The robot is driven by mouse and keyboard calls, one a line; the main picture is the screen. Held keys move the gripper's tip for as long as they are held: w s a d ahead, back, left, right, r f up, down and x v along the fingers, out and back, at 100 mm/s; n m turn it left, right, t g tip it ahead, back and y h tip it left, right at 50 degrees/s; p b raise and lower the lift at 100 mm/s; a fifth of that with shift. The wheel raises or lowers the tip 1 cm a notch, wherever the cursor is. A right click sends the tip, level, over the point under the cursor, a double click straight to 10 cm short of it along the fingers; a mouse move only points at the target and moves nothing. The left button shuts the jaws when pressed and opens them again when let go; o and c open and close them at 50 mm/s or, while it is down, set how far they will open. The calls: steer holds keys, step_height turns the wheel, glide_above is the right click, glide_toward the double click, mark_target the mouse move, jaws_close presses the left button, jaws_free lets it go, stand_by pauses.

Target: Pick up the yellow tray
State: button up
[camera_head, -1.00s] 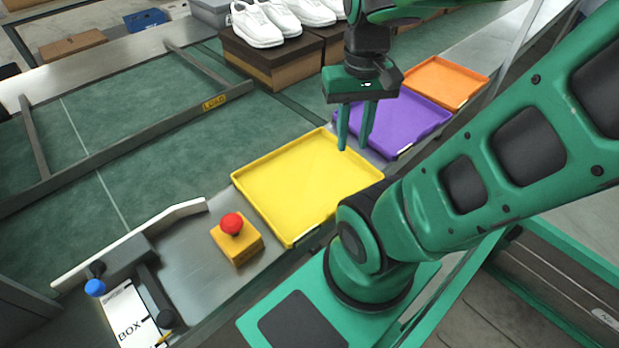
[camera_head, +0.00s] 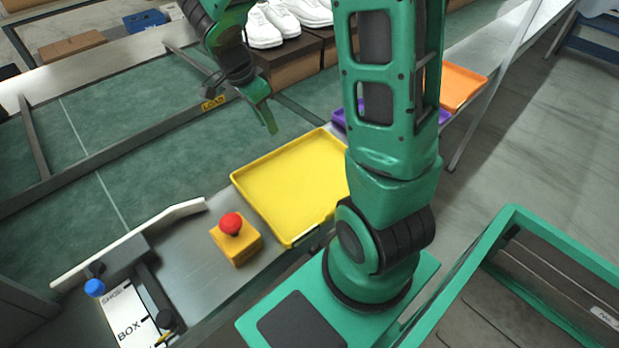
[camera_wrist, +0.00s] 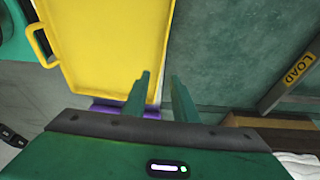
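The yellow tray (camera_head: 295,185) lies flat and empty on the metal ledge beside the green conveyor belt in the head view. My arm covers its right side there. In the wrist view the yellow tray (camera_wrist: 105,40) fills the upper left, and a yellow loop handle stands out from its left edge. My gripper (camera_head: 270,128) hangs tilted above the belt, beyond the tray's far edge. In the wrist view my gripper (camera_wrist: 160,80) has its two fingers apart with nothing between them, near the tray's lower right corner. It is not holding the tray.
A purple tray (camera_head: 340,115), mostly behind my arm, and an orange tray (camera_head: 460,85) lie farther along the ledge. Brown boxes (camera_head: 290,68) carry white shoes (camera_head: 265,25) behind the gripper. A red-topped yellow button box (camera_head: 236,240) stands left of the yellow tray.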

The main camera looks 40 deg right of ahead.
steer(key=shift+w+a+x, duration=0.1)
steer(key=shift+a+x, duration=0.05)
steer(key=shift+x, duration=2.6)
steer(key=shift+w+a+x, duration=0.15)
steer(key=shift+x, duration=2.6)
steer(key=shift+f, duration=0.1)
jaws_close()
